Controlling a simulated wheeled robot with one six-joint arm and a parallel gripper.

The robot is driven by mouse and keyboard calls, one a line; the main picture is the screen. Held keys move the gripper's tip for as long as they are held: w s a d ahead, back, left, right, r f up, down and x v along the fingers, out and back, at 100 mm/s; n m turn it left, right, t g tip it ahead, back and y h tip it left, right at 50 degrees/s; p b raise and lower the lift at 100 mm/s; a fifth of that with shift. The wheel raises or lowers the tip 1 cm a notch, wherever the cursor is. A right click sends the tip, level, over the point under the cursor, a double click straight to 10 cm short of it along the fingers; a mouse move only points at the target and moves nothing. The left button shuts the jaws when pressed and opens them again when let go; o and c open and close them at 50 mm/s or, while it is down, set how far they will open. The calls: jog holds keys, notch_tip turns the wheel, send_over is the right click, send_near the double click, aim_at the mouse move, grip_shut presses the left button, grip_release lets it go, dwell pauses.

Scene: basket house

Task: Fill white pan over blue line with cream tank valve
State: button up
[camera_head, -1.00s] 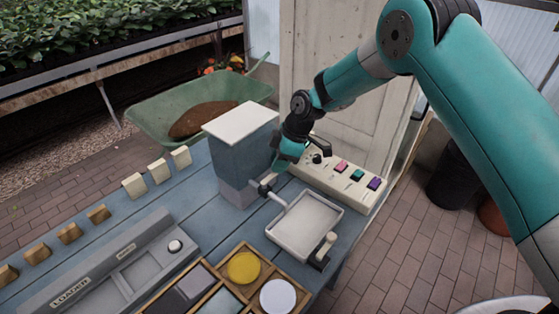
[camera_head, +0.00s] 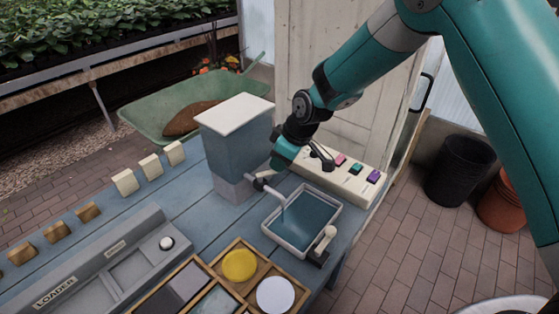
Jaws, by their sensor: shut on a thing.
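The tank (camera_head: 232,150) is grey-blue with a cream lid and stands at the middle of the blue bench. Its spout (camera_head: 272,188) points over the white pan (camera_head: 268,234). A thin stream falls from it into the pan, where blue water (camera_head: 312,215) covers the floor. I cannot make out a blue line on the pan wall. My gripper (camera_head: 277,170) is low beside the tank, just above the spout, shut on the tank valve. The arm hides the fingertips and most of the valve handle.
A cream panel (camera_head: 345,180) with coloured buttons lies behind the pan. A cream-knobbed fitting (camera_head: 323,245) stands at the pan's right front. A wooden tray (camera_head: 210,262), a grey loader (camera_head: 110,262) and several blocks fill the left and front. A green wheelbarrow (camera_head: 170,108) stands behind.

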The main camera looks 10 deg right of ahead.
jog(key=shift+s+m+h+b, duration=0.35)
jog(key=shift+s+m, duration=0.1)
jog(key=shift+m, duration=0.55)
jog(key=shift+d, duration=0.1)
jog(key=o, duration=0.9)
jog(key=shift+o, duration=0.2)
jog(key=shift+r+t, duration=0.1)
jog(key=shift+t, duration=0.2)
jog(key=b+v, duration=0.2)
jog(key=v, duration=1.5)
jog(key=shift+d, duration=0.1)
